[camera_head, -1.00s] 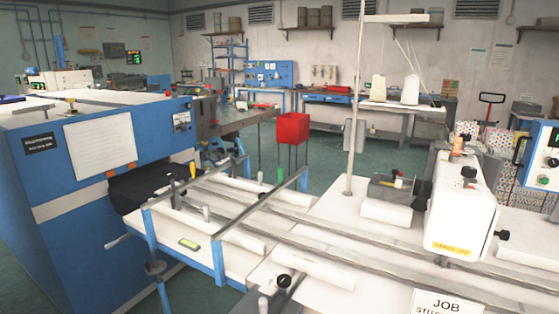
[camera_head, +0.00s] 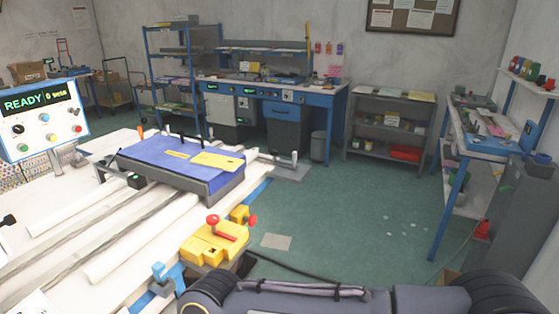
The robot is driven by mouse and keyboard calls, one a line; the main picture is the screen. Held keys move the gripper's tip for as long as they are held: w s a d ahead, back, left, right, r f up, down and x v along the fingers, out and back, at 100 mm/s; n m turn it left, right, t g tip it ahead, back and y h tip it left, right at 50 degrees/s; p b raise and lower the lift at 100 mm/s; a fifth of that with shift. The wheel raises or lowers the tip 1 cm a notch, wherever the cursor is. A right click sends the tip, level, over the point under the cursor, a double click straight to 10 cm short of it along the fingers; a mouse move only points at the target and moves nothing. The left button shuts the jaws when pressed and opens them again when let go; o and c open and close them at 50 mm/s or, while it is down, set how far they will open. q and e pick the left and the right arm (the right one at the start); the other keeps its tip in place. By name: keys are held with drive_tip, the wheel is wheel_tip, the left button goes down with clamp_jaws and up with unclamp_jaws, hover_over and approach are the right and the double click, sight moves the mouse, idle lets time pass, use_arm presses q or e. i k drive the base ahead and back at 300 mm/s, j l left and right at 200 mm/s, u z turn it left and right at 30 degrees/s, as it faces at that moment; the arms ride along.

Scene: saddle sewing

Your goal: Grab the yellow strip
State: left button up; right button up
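A blue padded block (camera_head: 160,160) with a dark grey side lies on the white sewing table at the left. On its top lies a flat yellow piece (camera_head: 217,161) with a small dark mark, near the block's right end. Neither gripper is in view. A dark grey arm link of mine crosses the bottom right, with no fingers visible.
A yellow clamp (camera_head: 214,243) with a red knob stands at the table's right edge. A control box (camera_head: 42,121) reading READY stands at the left. A shelf (camera_head: 390,125) and blue workbench (camera_head: 272,88) stand behind. The green floor (camera_head: 345,220) at centre right is mostly clear.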

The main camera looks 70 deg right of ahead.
sight(226, 163)
drive_tip(key=z, duration=2.05)
drive_tip(key=i+l+u, duration=0.1)
drive_tip(key=u, duration=0.3)
drive_tip(key=i+l+u, duration=0.1)
drive_tip(key=u, duration=0.3)
drive_tip(key=l+u, duration=0.15)
drive_tip(key=u, duration=0.25)
drive_tip(key=i, duration=0.05)
